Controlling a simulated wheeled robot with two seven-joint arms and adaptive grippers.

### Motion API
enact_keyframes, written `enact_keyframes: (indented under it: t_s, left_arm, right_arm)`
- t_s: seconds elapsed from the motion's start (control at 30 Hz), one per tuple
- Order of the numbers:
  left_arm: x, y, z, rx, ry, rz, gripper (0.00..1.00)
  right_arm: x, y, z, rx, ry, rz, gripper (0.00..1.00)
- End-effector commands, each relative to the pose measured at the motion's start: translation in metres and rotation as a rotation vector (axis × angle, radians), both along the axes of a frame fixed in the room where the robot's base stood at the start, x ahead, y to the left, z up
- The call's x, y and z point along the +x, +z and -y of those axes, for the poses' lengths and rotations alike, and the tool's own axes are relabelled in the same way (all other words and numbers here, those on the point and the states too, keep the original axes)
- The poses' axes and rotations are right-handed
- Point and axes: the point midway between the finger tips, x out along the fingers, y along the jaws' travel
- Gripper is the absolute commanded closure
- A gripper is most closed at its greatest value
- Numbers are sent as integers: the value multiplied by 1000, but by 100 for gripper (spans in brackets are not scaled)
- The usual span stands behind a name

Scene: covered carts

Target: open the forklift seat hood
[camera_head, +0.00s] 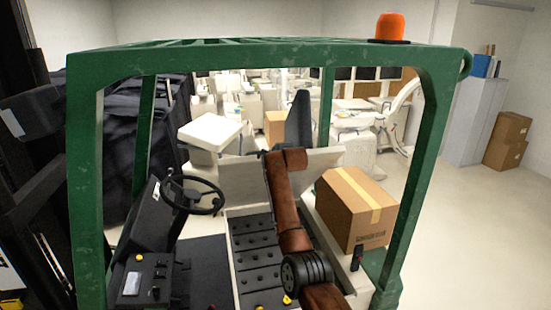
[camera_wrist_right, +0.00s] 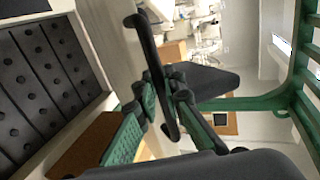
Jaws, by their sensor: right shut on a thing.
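The forklift's green frame (camera_head: 270,55) surrounds the cab. A black seat part (camera_head: 298,122) stands upright at the back of the cab, and a dark pad also shows in the right wrist view (camera_wrist_right: 205,80). A pale panel (camera_head: 240,180), possibly the hood, lies below it. My brown right arm reaches over the cab toward this area. My right gripper (camera_wrist_right: 166,85) is shut on a curved black bar (camera_wrist_right: 149,45), which passes between its green-padded fingers. The gripper is mostly hidden behind my arm in the head view. My left gripper is not in view.
A steering wheel (camera_head: 192,195) and a control console (camera_head: 150,275) are at the left. A cardboard box (camera_head: 355,210) sits on the right side of the cab. A dark studded panel (camera_head: 262,262) lies in the middle.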

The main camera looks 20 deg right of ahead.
Motion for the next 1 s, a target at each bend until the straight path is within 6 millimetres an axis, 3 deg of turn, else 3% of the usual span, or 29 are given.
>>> enact_keyframes:
  t_s: [0.37, 0.4, 0.63, 1.0]
  left_arm:
    - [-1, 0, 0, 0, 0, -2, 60]
    - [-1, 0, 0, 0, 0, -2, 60]
    - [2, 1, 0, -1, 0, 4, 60]
    - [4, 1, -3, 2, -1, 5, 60]
  right_arm:
    - [-1, -6, -1, 5, 3, -11, 100]
    - [0, -6, -1, 5, 3, -11, 91]
    - [-1, -5, 0, 5, 2, -9, 75]
    - [-1, -3, 1, 2, 1, -7, 74]
